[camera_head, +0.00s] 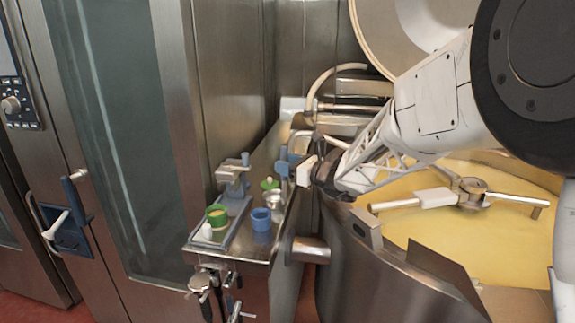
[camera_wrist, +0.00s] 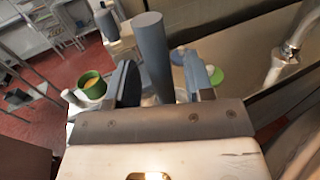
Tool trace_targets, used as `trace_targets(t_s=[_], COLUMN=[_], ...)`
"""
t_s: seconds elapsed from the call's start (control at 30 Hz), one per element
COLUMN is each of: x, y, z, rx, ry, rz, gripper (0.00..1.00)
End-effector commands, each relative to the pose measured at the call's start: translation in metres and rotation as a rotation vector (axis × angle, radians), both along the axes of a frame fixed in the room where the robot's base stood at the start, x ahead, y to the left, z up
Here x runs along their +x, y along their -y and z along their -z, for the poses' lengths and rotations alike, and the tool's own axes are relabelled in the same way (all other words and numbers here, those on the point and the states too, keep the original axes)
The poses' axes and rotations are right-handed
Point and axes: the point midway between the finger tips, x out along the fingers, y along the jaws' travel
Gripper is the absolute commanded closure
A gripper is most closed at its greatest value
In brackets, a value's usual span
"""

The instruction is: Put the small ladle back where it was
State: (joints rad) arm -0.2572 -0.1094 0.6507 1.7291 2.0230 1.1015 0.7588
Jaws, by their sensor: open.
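My gripper (camera_head: 306,172) is over the right side of the narrow steel ledge, beside the kettle. In the wrist view my gripper (camera_wrist: 163,88) is open, with a smooth blue-grey cylinder (camera_wrist: 152,48) upright between its fingers. The cylinder looks like a ladle handle, but I cannot tell whether either finger touches it. No ladle bowl shows clearly, so I cannot say for sure which thing is the small ladle. A blue piece (camera_head: 283,166) is just left of my gripper in the head view. A small shiny metal cup (camera_head: 273,199) is below it.
A green cup (camera_head: 217,216), a blue cup (camera_head: 262,219) and a grey stand (camera_head: 233,175) are on the steel ledge (camera_head: 250,255). A green-topped item (camera_head: 270,183) is behind them. The kettle (camera_head: 480,240) holds yellow liquid and a mixing arm (camera_head: 435,198). Its raised lid (camera_head: 375,40) is behind.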

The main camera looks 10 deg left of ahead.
Motion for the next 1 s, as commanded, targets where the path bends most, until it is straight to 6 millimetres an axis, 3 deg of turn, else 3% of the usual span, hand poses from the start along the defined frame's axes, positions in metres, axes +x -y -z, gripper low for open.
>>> trace_targets(t_s=[0.37, 0.8, 1.0], x=[-0.009, -0.033, -0.041], y=[0.022, 0.083, 0.102], z=[-0.002, -0.002, -0.002], rx=[-0.001, 0.000, 0.000], ry=[0.000, 0.001, 0.000], rz=[0.001, 0.002, 0.001], gripper=[0.52, 0.52, 0.52])
